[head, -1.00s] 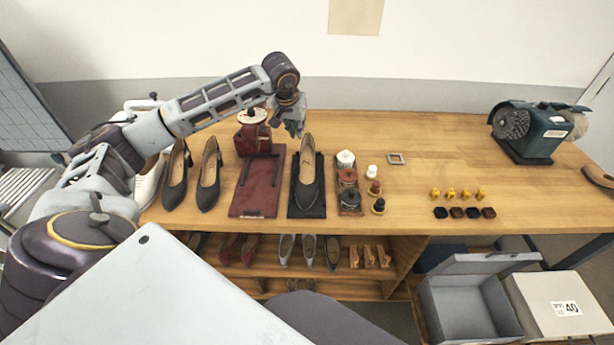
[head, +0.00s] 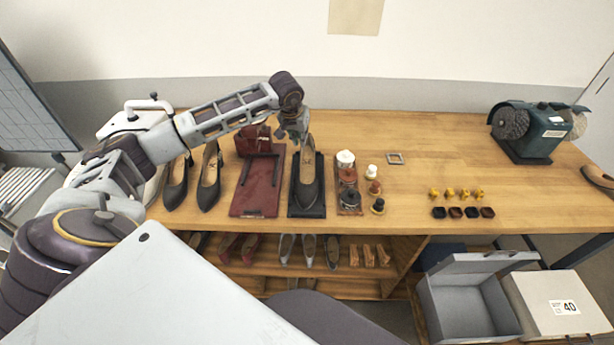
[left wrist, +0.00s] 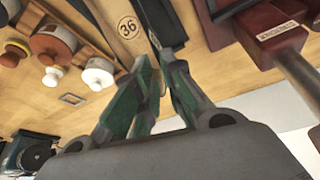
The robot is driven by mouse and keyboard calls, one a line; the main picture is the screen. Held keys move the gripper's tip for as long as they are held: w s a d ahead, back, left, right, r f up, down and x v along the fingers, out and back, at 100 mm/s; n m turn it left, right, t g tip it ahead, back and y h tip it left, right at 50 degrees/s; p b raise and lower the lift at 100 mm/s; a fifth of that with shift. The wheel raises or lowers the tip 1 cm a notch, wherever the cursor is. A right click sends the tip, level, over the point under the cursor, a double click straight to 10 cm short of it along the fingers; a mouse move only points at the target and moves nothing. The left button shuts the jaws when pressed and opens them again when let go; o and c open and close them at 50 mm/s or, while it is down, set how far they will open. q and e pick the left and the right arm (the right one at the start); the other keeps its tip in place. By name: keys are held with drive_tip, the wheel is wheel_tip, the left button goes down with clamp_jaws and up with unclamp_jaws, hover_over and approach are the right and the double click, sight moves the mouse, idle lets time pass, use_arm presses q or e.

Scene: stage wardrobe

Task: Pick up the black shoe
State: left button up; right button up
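The black shoe (head: 308,192) is a low-backed pump with a tan inside. It stands on a dark board in the middle of the bench, toe toward me. My left gripper (head: 302,138) is over its heel end at the far side and partly covers it. In the left wrist view, the green fingers of the gripper (left wrist: 156,62) are apart, with a narrow gap between them. Whether the fingers touch the shoe I cannot tell. My right gripper is out of view.
A red press (head: 257,180) stands just left of the shoe, and another pair of dark pumps (head: 208,185) is further left. A tray of jars (head: 348,200) is close on the right.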

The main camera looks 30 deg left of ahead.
use_arm(q)
drive_tip(key=shift+p+x, duration=0.3)
drive_tip(key=shift+x, duration=1.4)
drive_tip(key=shift+w+f, duration=0.25)
drive_tip(key=shift+f, duration=0.25)
drive_tip(key=shift+w, duration=0.1)
clamp_jaws()
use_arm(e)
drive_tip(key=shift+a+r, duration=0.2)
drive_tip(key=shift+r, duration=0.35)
use_arm(q)
drive_tip(key=shift+r, duration=0.2)
